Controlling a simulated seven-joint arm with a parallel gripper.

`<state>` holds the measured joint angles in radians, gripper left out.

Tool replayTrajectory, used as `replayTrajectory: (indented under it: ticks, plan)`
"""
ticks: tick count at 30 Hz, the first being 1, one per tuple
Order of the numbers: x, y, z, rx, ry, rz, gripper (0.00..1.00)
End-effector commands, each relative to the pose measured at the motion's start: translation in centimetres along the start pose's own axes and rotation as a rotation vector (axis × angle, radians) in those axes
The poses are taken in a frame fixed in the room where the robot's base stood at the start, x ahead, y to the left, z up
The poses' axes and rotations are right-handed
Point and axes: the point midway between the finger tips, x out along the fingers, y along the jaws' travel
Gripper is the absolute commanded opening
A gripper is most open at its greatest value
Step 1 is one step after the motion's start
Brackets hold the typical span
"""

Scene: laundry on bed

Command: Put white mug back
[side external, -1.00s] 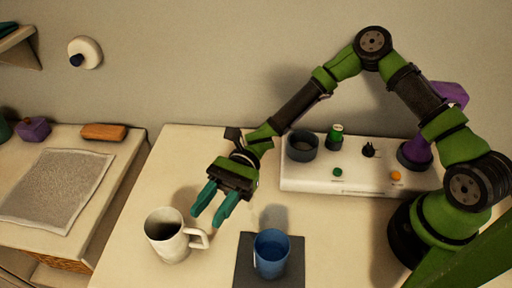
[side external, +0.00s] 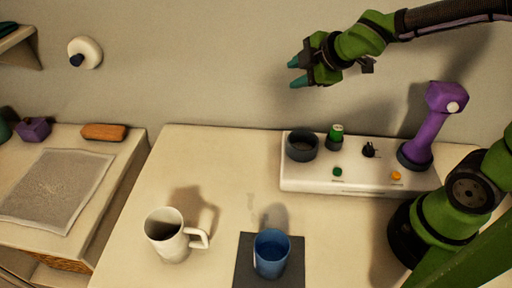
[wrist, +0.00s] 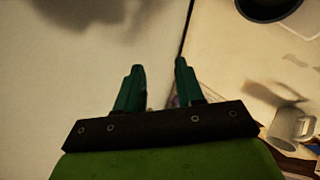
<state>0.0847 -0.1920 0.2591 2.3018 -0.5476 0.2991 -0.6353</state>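The white mug (side external: 170,238) stands upright on the cream table, left of a dark square mat, with its handle pointing right. It also shows in the wrist view (wrist: 287,127) at the right edge. My gripper (side external: 293,74) is raised high above the back of the table, well away from the mug. Its two teal fingers are apart with nothing between them, as the wrist view (wrist: 158,75) also shows.
A blue cup (side external: 271,255) stands on the dark mat (side external: 248,277). A white panel (side external: 310,178) at the back holds a dark round bowl (side external: 302,146), knobs and a purple upright piece (side external: 435,125). A lower counter with a grey cloth (side external: 58,188) lies left. The table's middle is clear.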

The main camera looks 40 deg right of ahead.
Motion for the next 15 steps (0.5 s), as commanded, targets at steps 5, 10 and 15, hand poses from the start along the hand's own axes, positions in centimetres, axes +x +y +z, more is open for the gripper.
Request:
replayTrajectory:
  ticks: [5,10,15]
  plan:
    - [-7.4,-2.6,4.7,0.848,-0.092,-0.054,0.37]
    - [-11.3,-6.1,5.3,1.385,-0.099,-0.191,0.37]
    - [-12.7,-7.5,4.9,1.579,-0.101,-0.271,0.37]
